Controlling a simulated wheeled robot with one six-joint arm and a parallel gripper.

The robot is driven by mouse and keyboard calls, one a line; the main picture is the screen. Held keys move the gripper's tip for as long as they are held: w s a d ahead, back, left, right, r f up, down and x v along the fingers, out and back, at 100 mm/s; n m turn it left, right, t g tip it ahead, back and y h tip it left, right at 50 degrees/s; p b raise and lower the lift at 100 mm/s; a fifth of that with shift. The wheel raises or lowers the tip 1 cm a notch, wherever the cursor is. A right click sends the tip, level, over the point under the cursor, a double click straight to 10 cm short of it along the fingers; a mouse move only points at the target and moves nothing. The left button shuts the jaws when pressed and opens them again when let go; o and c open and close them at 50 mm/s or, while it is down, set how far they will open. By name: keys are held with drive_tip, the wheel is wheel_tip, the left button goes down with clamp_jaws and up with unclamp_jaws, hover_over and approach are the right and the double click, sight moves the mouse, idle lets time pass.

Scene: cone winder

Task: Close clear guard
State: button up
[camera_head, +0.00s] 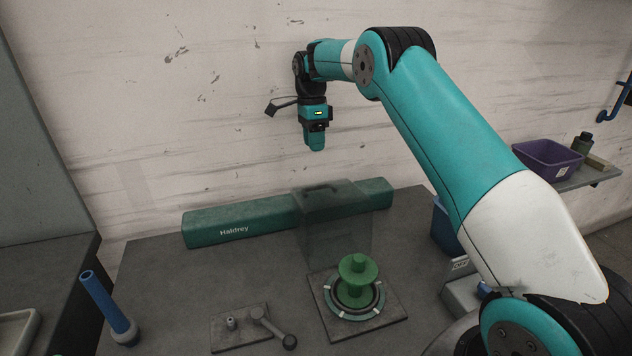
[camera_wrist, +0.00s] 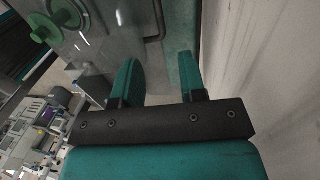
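The clear guard (camera_head: 336,232) is a see-through smoky panel standing upright behind the green spool (camera_head: 357,268), with a dark handle (camera_head: 321,188) along its top. The spool stands on a round ring on a square grey plate (camera_head: 397,318), uncovered at the front. My gripper (camera_head: 315,146) is high above the table near the wall, above the guard and apart from it. In the wrist view my gripper (camera_wrist: 160,62) has its two teal fingers apart with nothing between them. The dark handle (camera_wrist: 157,22) shows beyond the fingertips, and the green spool (camera_wrist: 45,30) is at upper left.
A long green housing (camera_head: 240,222) marked Haldrey runs along the back behind the guard. A lever on a plate (camera_head: 240,325) lies left of the spool. A blue tube (camera_head: 103,300) stands at left. A purple bin (camera_head: 547,160) sits on a right shelf.

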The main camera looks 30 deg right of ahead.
drive_tip(key=f, duration=0.3)
drive_tip(key=s+f+p, duration=0.1)
drive_tip(key=f, duration=0.3)
drive_tip(key=s+f+p, duration=0.1)
drive_tip(key=f, duration=0.3)
drive_tip(key=shift+a, duration=0.25)
drive_tip(key=shift+c, duration=0.2)
clamp_jaws()
